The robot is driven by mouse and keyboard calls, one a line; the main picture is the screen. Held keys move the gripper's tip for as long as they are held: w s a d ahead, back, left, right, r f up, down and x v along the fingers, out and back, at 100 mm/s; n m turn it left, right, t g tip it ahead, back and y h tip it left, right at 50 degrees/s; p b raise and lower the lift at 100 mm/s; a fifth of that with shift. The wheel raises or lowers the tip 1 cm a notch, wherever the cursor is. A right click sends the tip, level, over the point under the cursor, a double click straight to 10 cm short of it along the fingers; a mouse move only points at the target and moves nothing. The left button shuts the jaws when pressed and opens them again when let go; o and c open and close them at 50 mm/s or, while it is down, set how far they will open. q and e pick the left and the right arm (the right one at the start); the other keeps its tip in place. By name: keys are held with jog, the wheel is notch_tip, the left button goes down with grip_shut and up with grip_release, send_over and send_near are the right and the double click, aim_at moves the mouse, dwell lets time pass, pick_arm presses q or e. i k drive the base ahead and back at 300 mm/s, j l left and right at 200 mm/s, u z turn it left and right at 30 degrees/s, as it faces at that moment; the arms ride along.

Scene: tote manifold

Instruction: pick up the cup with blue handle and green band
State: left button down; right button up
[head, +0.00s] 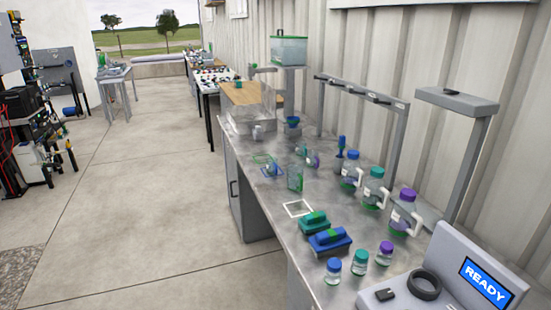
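A small clear vessel with a green band (264,159) stands toward the left edge of the metal bench, with blue parts beside and below it. It may be the cup with blue handle and green band, but it is too small to be sure. A second clear vessel with green and blue-purple parts (313,160) stands to its right. A taller clear green-tinted container (295,179) stands in front of them. Neither of my grippers is in view.
The metal bench (262,206) runs along the wall. Bottles with blue, green and purple caps (404,212), small jars (333,270), green and blue blocks (328,241) and a READY screen (485,282) crowd its near and right parts.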

aim_at(273, 167)
jog(key=i+j+z, duration=0.15)
jog(key=i+j, duration=0.45)
jog(key=i+j+z, duration=0.15)
jog(key=i+j, duration=0.45)
jog(key=i+j+z, duration=0.15)
jog(key=i+j, duration=0.4)
jog(key=j, duration=0.2)
